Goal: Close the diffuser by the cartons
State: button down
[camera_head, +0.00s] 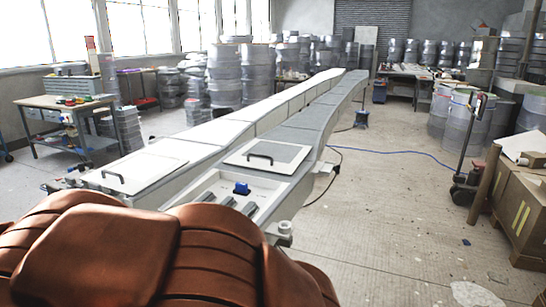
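Two long pale units run side by side away from me. The right unit (317,122), on the side of the cartons (521,215), has an open recess (212,185) at its near end. A blue part (241,188) and several grey fittings show inside it. A flat panel (282,153) with a dark handle (259,157) lies just behind the recess and leaves it uncovered. The left unit (217,131) has a similar panel (146,167) with a handle at its near end, and no open recess shows there. My gripper is not in view.
A brown padded shape (90,245) fills the lower left and hides part of the near ends. A pallet jack (470,180) stands left of the cartons. A workbench (35,101) is at the left. The floor (390,220) right of the units is mostly clear.

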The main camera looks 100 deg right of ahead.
aim_at(282, 158)
jog(key=z, duration=1.1)
jog(key=k, duration=0.85)
jog(key=z, duration=2.65)
jog(key=i, duration=2.4)
jog(key=u, duration=1.85)
